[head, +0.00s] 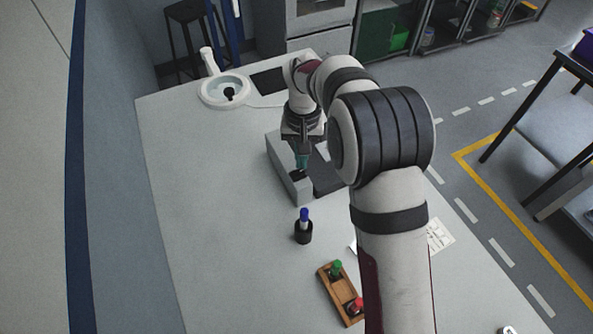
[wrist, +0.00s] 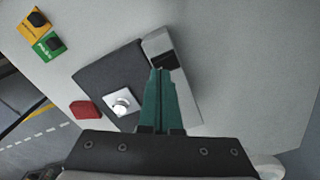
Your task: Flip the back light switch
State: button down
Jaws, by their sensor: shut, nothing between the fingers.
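A light grey block (head: 290,180) stands on the table in the head view. A dark rocker-like switch (wrist: 165,61) is set in the block's top, which also shows in the wrist view (wrist: 157,43). My gripper (head: 301,166) points down over the block with its teal fingers shut and empty. In the wrist view the fingertips (wrist: 161,72) overlap the near edge of the switch. I cannot tell whether they touch it. A dark plate (wrist: 95,76) adjoins the block and bears a silver square part (wrist: 122,102) with a round boss.
In the head view, a black holder with a blue-topped item (head: 304,227) and a wooden tray (head: 331,296) with green and red items stand nearer. My arm hides part of the right side. The table's left part is clear.

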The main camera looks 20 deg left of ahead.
jog(key=shift+f, duration=0.95)
dwell(0.6)
jog(key=shift+r, duration=3.5)
jog(key=s+d+r+m+y, duration=0.1)
jog(key=s+d+r+m, duration=0.25)
jog(key=s+d, duration=0.45)
jog(key=s+d+r+m, duration=0.2)
jog(key=s+d+r, duration=0.3)
jog(key=s+d, duration=0.3)
jog(key=s+d+f+m, duration=0.1)
jog(key=s+d, duration=0.1)
jog(key=s, duration=0.4)
jog(key=s+d+f+m, duration=0.2)
jog(key=s+d, duration=0.1)
jog(key=s, duration=0.3)
jog(key=shift+y, duration=0.4)
